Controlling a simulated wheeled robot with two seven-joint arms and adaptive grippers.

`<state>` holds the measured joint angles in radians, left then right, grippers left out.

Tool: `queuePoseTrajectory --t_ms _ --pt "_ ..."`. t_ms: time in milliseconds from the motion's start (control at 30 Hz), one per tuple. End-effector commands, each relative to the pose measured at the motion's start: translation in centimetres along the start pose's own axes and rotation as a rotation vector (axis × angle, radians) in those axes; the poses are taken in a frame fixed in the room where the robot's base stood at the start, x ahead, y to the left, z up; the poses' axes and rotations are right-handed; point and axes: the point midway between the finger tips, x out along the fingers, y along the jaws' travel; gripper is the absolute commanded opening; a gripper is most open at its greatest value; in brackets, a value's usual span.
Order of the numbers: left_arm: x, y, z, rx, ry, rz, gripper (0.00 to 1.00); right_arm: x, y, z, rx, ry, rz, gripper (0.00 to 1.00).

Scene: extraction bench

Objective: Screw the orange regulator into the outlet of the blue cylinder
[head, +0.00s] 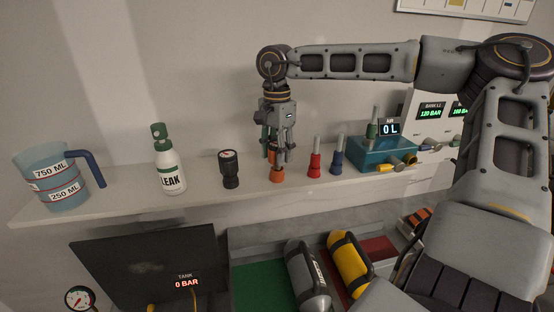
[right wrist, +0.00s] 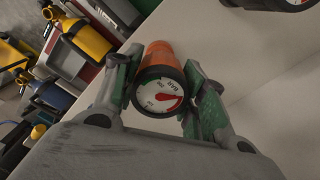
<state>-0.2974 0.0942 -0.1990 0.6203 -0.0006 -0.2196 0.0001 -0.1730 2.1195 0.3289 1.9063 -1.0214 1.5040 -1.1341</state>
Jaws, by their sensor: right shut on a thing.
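The orange regulator (head: 277,174) stands on the white shelf in the head view, apparently still touching it. My right gripper (head: 277,160) comes down on it from above, with its fingers on either side. In the right wrist view the regulator (right wrist: 158,58) sits between the green-padded fingertips, its round gauge face (right wrist: 160,96) toward the camera, and the gripper is shut on it. A blue cylinder (right wrist: 52,97) shows small at the left of the right wrist view; its outlet cannot be made out. It is not seen in the head view. My left gripper is out of view.
The shelf (head: 110,203) also holds a jug (head: 58,180), a leak bottle (head: 168,168), a black regulator (head: 230,169), red (head: 314,160) and blue (head: 338,157) pieces, and a teal box (head: 372,158). Below are grey (head: 303,270) and yellow (head: 349,260) cylinders and a dark panel (head: 140,262).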

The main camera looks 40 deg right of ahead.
Motion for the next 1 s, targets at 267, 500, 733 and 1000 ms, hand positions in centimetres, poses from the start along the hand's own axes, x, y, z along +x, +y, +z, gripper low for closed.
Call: queuePoseTrajectory --t_ms 267,500,733,1000 --pt "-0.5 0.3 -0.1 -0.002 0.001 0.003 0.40 -0.7 0.0 0.0 0.000 0.000 -0.001 0.08" --pt "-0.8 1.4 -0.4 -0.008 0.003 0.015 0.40 -1.1 0.0 0.0 0.000 0.000 -0.002 0.08" --pt "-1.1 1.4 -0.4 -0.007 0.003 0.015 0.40 -1.5 0.0 0.0 0.000 0.000 -0.001 0.08" --pt "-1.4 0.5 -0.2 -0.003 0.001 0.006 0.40 -2.0 0.0 0.0 0.000 0.001 -0.001 0.08"
